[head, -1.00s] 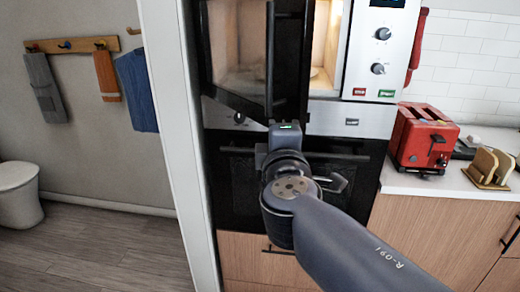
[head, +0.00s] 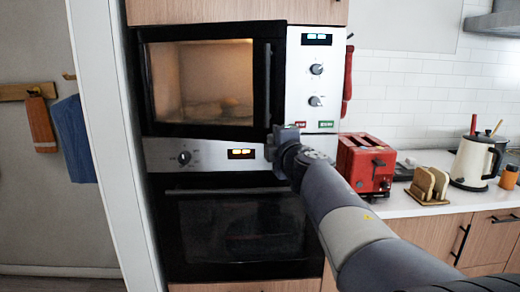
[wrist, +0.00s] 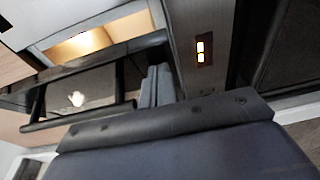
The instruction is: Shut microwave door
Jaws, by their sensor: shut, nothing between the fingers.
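The microwave (head: 316,85) is built into a tall cabinet. Its black-framed glass door (head: 200,128) looks nearly flush in the head view, with the lit inside showing through the glass. In the wrist view a lit strip shows beside the dark door edge (wrist: 105,54), so the door seems slightly ajar. The vertical handle (head: 267,85) is at the door's right side. My gripper (head: 271,142) is shut and empty, just below the handle at the door's lower right corner. Its fingers (wrist: 157,85) show beside the door in the wrist view; contact is unclear.
An oven (head: 240,235) with a lit display (head: 241,154) is directly below the microwave. To the right, the counter holds a red toaster (head: 366,165), a bread rack (head: 429,185) and a kettle (head: 474,160). A white cabinet side panel (head: 112,150) stands at the left.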

